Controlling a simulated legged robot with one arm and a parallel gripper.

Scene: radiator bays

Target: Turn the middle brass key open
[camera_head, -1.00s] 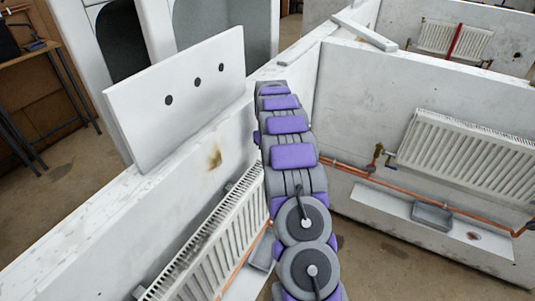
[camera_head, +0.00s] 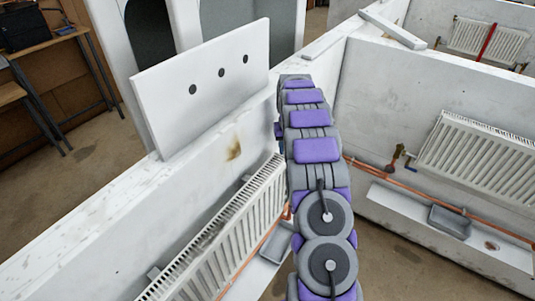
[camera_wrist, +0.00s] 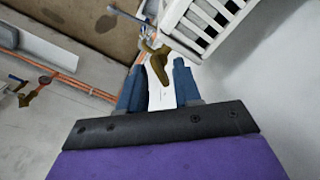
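A brass key (camera_wrist: 158,63) shows in the wrist view beside the end of a white radiator (camera_wrist: 205,24), on a thin pipe fitting. My gripper (camera_wrist: 159,68) has two blue fingers standing apart, and the key's lower end appears between or just beyond their tips. I cannot tell whether either finger touches it. Another brass key (camera_wrist: 32,92) sits on copper pipe at the left of the wrist view. In the head view a brass valve (camera_head: 398,153) stands beside the right-hand radiator (camera_head: 480,160). My arm hides my gripper and the key there.
In the head view a white board with three dark holes (camera_head: 205,100) stands on the left wall. A near radiator (camera_head: 225,225) hangs below it. A grey tray (camera_head: 449,221) sits on the right ledge under copper pipe. A loose plank (camera_head: 393,29) lies on the wall top.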

